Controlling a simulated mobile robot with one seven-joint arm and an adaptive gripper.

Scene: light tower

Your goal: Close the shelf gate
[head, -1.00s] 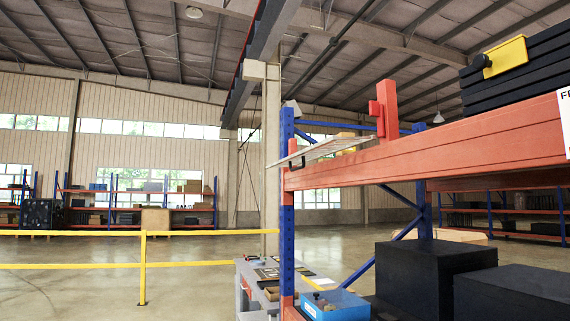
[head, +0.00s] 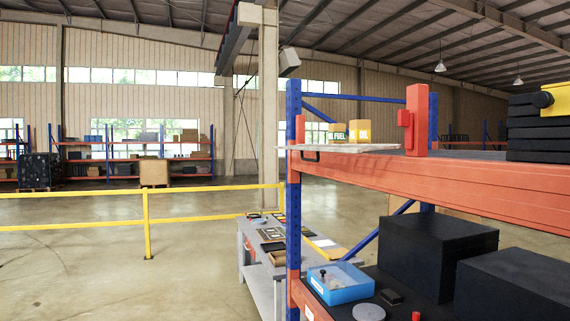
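A short red post (head: 300,129) stands at the left end. My gripper is out of view.
Two yellow cans (head: 359,131) stand behind the panel. The orange beam (head: 460,187) carries black cases (head: 535,125) at right. A grey table (head: 255,236) and yellow railing (head: 90,222) stand left, with open floor around.

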